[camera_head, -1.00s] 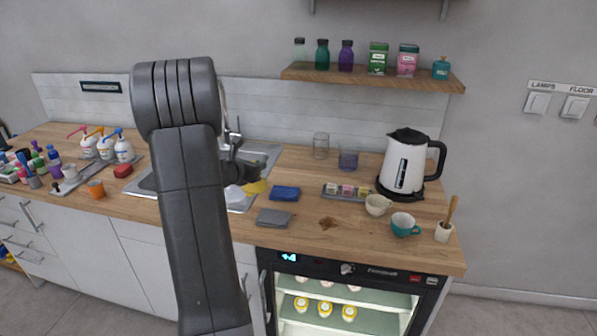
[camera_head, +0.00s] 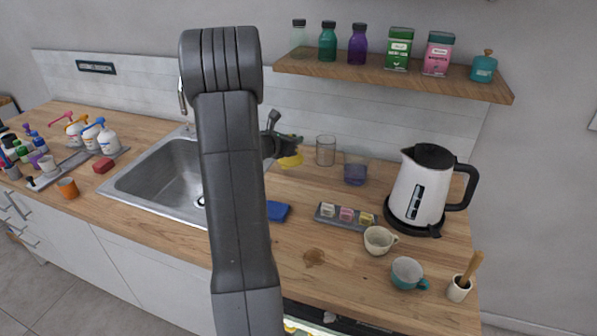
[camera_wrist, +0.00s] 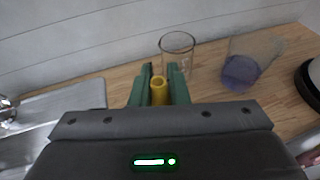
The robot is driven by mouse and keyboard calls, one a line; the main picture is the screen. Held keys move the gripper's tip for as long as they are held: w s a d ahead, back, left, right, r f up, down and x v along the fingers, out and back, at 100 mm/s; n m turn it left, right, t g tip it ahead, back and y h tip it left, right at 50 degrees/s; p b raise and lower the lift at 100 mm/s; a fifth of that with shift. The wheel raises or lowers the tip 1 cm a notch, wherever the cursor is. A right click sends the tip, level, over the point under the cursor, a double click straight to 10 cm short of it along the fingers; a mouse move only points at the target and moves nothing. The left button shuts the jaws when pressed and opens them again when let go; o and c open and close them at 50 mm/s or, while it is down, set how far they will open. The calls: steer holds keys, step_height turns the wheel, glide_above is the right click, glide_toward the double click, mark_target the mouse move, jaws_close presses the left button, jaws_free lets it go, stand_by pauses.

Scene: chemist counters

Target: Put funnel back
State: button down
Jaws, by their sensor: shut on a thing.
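The yellow funnel (camera_head: 291,160) is in my gripper (camera_head: 290,142), above the counter to the right of the sink. In the wrist view, its narrow yellow stem (camera_wrist: 159,91) points up between the green fingers of my gripper (camera_wrist: 158,88). The fingers are shut on it. The wide part of the funnel is hidden under the gripper in that view. An empty clear glass beaker (camera_head: 326,150) stands just to the right of the gripper; it also shows just beyond the fingers in the wrist view (camera_wrist: 177,47).
A beaker with blue-purple liquid (camera_head: 355,171) stands right of the clear one. A kettle (camera_head: 421,188), two cups and a tray of small jars (camera_head: 324,216) stand farther right. The sink (camera_head: 150,180) lies left. A bottle shelf (camera_head: 400,81) hangs above.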

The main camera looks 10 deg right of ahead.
step_height(320, 180, down, 9)
steer(key=shift+a+r+p, duration=0.15)
steer(key=shift+p, duration=0.5)
steer(key=shift+f, duration=0.2)
steer(key=shift+f+b, duration=0.2)
steer(key=shift+b, duration=0.15)
steer(key=c, duration=1.4)
jaws_free()
steer(key=shift+r, duration=0.1)
steer(key=shift+r+p, duration=0.15)
steer(key=shift+p, duration=0.2)
steer(key=b+v, duration=0.3)
steer(key=v, duration=0.9)
